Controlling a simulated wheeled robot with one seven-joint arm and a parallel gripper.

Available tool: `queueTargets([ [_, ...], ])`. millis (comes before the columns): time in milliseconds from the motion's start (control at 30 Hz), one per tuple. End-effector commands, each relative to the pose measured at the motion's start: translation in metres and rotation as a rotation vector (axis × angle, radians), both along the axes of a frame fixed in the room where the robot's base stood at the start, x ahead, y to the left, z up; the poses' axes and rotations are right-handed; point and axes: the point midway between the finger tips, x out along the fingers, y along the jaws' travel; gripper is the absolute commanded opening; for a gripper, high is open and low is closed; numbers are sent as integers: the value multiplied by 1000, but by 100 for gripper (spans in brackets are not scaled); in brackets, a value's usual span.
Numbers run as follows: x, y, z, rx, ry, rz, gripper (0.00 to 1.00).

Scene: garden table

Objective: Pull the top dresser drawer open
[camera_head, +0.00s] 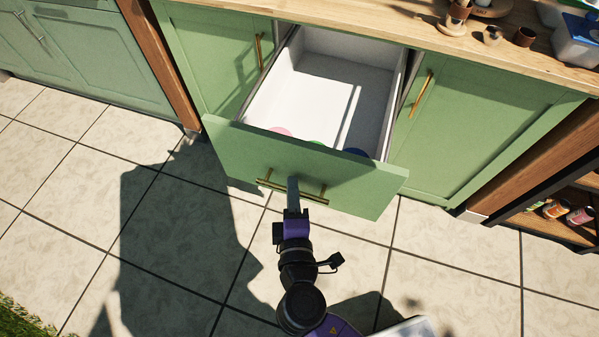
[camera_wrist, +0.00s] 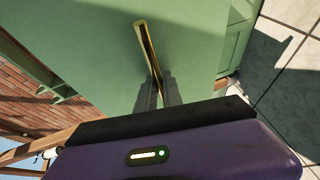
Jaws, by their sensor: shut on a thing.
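The top drawer (camera_head: 290,163) of the green dresser stands pulled far out, with its white interior (camera_head: 318,95) in view. A few round coloured things, pink (camera_head: 280,130), green and blue, show partly behind the drawer front. The brass bar handle (camera_head: 270,184) is on the drawer front. My gripper (camera_head: 293,190) is at the handle's middle, shut on it. In the wrist view the fingers (camera_wrist: 159,92) close around the brass bar (camera_wrist: 147,45) against the green front.
Green cabinet doors (camera_head: 452,125) with brass handles flank the drawer. An open shelf (camera_head: 570,205) with jars is at lower right. The tiled floor (camera_head: 80,180) is clear at left.

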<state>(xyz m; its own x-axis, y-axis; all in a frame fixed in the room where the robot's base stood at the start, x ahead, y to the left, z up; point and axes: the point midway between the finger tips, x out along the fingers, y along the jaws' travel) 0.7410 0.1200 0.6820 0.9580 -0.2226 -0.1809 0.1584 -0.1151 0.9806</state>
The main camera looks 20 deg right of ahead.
Motion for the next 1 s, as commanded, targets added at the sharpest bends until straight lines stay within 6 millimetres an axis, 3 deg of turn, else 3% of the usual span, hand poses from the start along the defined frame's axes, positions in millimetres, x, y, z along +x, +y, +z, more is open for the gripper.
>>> queueTargets([
  [200, -14, 9, -1, 1, 2, 0, 0],
  [633, -16, 11, -1, 0, 2, 0, 0],
  [667, -16, 11, -1, 0, 2, 0, 15],
  [700, -16, 11, -1, 0, 2, 0, 20],
  [1000, -16, 11, 0, 0, 1, 0, 20],
])
